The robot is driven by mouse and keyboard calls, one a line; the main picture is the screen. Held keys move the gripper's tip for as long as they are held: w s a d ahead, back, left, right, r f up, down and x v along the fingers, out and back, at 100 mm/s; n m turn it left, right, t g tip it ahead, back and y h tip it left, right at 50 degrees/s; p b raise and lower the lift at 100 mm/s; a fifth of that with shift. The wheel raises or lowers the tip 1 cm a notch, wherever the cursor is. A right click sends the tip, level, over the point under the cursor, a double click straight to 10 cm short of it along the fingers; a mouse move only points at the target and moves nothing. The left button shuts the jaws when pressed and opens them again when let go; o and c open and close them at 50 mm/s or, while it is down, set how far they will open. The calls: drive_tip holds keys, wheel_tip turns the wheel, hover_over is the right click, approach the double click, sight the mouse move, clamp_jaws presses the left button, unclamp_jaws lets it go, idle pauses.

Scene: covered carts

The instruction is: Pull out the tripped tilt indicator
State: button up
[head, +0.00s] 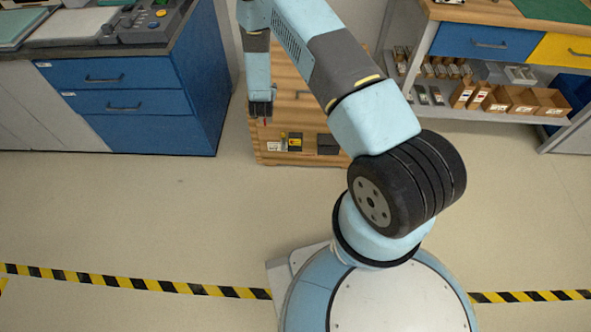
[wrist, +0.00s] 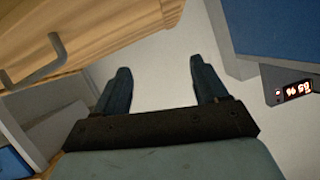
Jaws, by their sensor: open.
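My gripper (head: 260,110) hangs over the left front part of a wooden cart (head: 273,92), and its jaws are open. In the wrist view the two dark fingers (wrist: 160,78) stand apart with only pale floor between them. A thin red mark (head: 265,121) shows just below the fingers in the head view; I cannot tell what it is. The cart's front face carries a white label (head: 273,146), a small yellow and black piece (head: 295,142) and a dark piece (head: 328,144). I cannot tell which of these, if any, is the tilt indicator.
A blue drawer cabinet (head: 190,110) stands left of the cart, a workbench with a shelf of boxes (head: 522,100) right. In the wrist view, a wooden surface with a grey handle (wrist: 42,68) is upper left, a lit red display (wrist: 298,90) right. The floor in front is clear.

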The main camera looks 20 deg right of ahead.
drive_tip(key=s+d+f+t+h, duration=0.1)
drive_tip(key=s+f, duration=0.4)
drive_tip(key=f, duration=0.3)
drive_tip(key=s+d+f+t+h, duration=0.1)
drive_tip(key=s+f, duration=0.4)
drive_tip(key=f, duration=0.3)
drive_tip(key=n+t, duration=0.2)
approach(295, 141)
drive_tip(key=shift+h, duration=0.3)
drive_tip(key=x, duration=0.2)
drive_tip(key=f+x, duration=0.1)
drive_tip(key=x, duration=0.5)
drive_tip(key=shift+w+f, duration=0.15)
drive_tip(key=shift+w, duration=0.1)
drive_tip(key=shift+c, duration=0.3)
drive_tip(key=shift+a, duration=0.1)
drive_tip(key=c, duration=0.8)
drive_tip(key=shift+c, duration=0.2)
drive_tip(key=shift+w+r, duration=0.15)
drive_tip(key=shift+r, duration=0.3)
